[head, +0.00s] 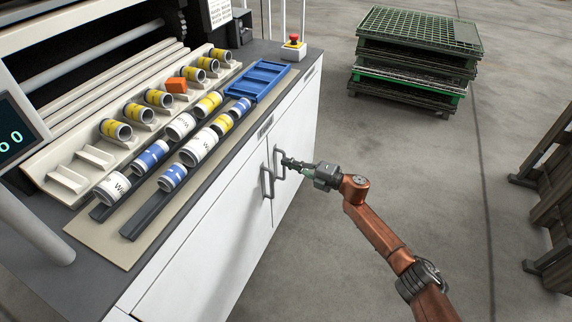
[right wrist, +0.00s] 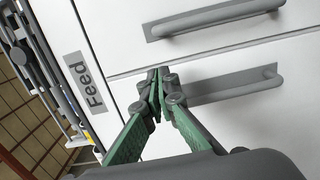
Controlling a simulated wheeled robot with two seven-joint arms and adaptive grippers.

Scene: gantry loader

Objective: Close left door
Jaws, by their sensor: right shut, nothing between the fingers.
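The left door (head: 205,239) of the white cabinet looks flush with its frame. Its bar handle (head: 268,184) is upright beside the seam between the doors; in the right wrist view this handle (right wrist: 232,84) lies partly behind my fingers. The right door (head: 295,142) also looks shut, with its own handle (head: 277,160) just beyond the seam. My right gripper (head: 286,161) is shut and empty, pointing at the door fronts near the handles. In the right wrist view its fingertips (right wrist: 158,72) meet in front of the seam; I cannot tell whether they touch. My left gripper is out of view.
The grey worktop carries cans on racks, a blue tray (head: 258,80) and a red emergency button (head: 293,41). A "Feed" label (right wrist: 85,80) sits above the doors. Green-topped pallets (head: 417,60) stand at the back; wooden racks (head: 550,200) stand at right. The floor between is clear.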

